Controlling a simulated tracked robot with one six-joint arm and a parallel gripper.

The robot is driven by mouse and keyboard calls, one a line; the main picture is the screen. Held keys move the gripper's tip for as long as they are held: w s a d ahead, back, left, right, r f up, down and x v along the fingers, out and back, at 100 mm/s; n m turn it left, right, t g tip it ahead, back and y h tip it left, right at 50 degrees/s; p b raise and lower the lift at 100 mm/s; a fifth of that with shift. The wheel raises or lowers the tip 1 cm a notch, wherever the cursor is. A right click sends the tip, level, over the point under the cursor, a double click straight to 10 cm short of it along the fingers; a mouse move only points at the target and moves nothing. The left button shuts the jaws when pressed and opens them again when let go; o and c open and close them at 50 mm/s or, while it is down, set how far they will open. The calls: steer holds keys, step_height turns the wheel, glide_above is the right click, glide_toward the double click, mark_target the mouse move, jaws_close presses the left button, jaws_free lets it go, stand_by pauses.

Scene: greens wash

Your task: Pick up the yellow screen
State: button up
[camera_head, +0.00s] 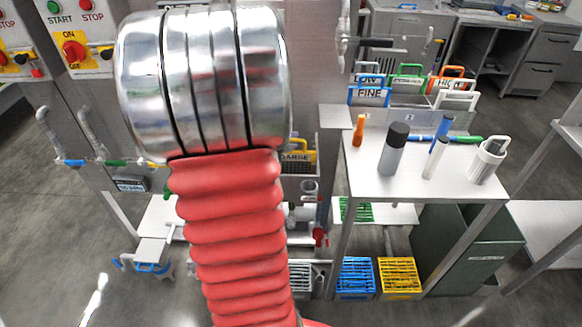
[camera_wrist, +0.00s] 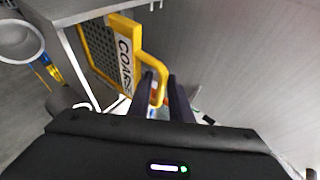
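The yellow screen (camera_wrist: 132,28) has a dark mesh and a white label reading COARSE. In the wrist view it is tilted at upper left, with its yellow loop handle toward my gripper. In the head view the screen (camera_head: 300,157) shows just right of my red arm, which hides part of it. My gripper (camera_wrist: 162,80) has its two dark fingers apart, with a gap between them. The side bar of the handle runs at the fingertips, seemingly between them; I cannot tell whether they touch it. In the head view the gripper is hidden behind my arm.
A grey metal panel (camera_wrist: 75,8) edges the screen at upper left. A table (camera_head: 440,185) at right holds bottles and pens. Blue (camera_head: 355,277) and yellow crates (camera_head: 399,277) sit below.

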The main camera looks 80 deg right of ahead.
steer(key=shift+x, duration=1.65)
jaws_close()
stand_by(0.5)
